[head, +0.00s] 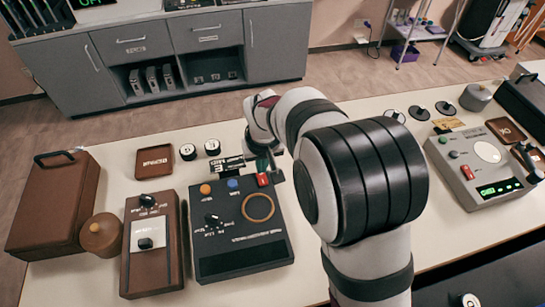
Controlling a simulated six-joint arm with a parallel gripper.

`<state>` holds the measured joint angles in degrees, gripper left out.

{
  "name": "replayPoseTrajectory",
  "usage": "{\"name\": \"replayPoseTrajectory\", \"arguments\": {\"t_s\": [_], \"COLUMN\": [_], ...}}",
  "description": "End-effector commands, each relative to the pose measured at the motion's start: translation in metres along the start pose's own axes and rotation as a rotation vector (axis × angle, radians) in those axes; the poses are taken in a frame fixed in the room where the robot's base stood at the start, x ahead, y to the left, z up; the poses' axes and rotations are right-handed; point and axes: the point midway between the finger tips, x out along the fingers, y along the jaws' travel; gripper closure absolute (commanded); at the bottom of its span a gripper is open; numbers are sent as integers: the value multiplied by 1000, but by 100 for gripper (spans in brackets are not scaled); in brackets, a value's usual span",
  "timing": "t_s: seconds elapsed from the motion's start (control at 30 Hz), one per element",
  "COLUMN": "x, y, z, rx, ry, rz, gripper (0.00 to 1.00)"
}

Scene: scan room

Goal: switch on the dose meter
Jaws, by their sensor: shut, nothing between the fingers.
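A black console (240,245) lies on the table in front of me. It has an orange button (205,189), a blue button (233,183), a knob (213,220), a tan ring (258,207) and a red switch (263,180) at its far right corner. My gripper (270,173) is shut and empty, close by the red switch; I cannot tell whether it touches. My arm hides part of the table to the right. A grey meter (474,170) at the right has a round white dial (487,152), a red switch (467,172) and a lit green display (500,187). I cannot read which device is the dose meter.
A brown box with a knob and a slider (152,270), a round wooden pot (102,235) and a brown case (52,210) stand at the left. A small brown tray (154,162) lies behind. Several black discs (420,112) are at the back right.

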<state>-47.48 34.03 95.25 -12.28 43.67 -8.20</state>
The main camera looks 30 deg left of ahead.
Motion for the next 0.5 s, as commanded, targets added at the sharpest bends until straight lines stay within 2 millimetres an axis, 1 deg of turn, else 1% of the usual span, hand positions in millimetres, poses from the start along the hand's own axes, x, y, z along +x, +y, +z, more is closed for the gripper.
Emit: {"name": "replayPoseTrajectory", "arguments": {"t_s": [0.03, 0.1, 0.2, 0.33, 0.5], "x": [8, 17, 27, 32, 32], "y": [0, 0, 0, 0, 0], "z": [4, 8, 12, 13, 14], "rx": [0, 1, 0, 0, 1], "ry": [-4, -3, -2, -1, -1], "rz": [0, 0, 0, 0, 0], "gripper": [100, 100, 100, 100, 100]}}
